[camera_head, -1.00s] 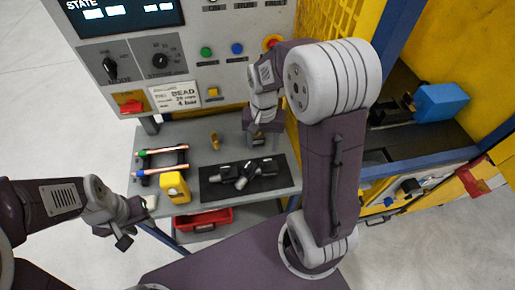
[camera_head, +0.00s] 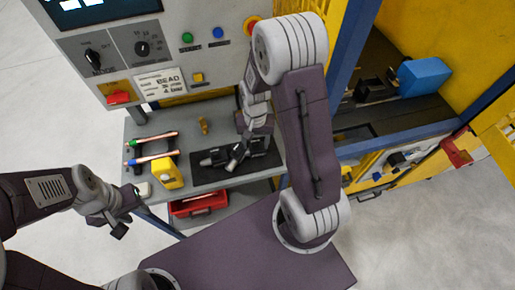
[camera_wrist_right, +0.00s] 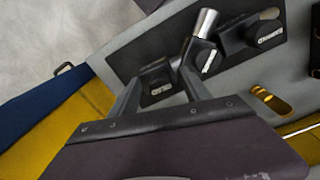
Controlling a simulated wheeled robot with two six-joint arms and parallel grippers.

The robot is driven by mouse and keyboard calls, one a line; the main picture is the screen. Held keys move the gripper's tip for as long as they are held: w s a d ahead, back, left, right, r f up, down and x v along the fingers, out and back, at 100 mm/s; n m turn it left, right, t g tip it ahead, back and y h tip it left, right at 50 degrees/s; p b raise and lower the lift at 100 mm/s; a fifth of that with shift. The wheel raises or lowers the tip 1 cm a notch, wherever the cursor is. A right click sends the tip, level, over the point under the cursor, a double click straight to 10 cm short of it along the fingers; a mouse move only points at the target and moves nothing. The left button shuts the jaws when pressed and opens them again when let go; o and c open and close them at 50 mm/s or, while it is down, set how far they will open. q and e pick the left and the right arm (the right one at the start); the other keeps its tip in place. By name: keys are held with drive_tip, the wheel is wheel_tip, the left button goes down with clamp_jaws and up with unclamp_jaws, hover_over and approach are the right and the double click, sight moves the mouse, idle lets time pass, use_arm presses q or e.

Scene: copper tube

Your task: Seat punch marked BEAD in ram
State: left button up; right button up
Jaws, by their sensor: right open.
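Several dark punches lie on a black mat (camera_head: 233,174) on the grey bench. In the right wrist view, one punch with a small pale label (camera_wrist_right: 160,90) lies between the fingers of my right gripper (camera_wrist_right: 160,96). The gripper is open around or just above it; contact is unclear. A second punch (camera_wrist_right: 205,52), with a bright metal shank, and a third punch (camera_wrist_right: 265,35) lie beside it. Their label words are too small to read. My left gripper (camera_head: 122,215) hangs left of the bench, away from the punches; its jaw state is unclear. I cannot make out the ram.
A card (camera_head: 160,84) on the control panel reads BEAD. Copper tubes (camera_head: 150,140) on a rack and a yellow block (camera_head: 168,173) stand left of the mat. A red bin (camera_head: 198,201) sits below. A blue block (camera_head: 424,75) sits inside the yellow machine at right.

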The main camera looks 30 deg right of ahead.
drive_tip(key=shift+w, duration=0.15)
drive_tip(key=c, duration=0.4)
clamp_jaws()
idle(0.8)
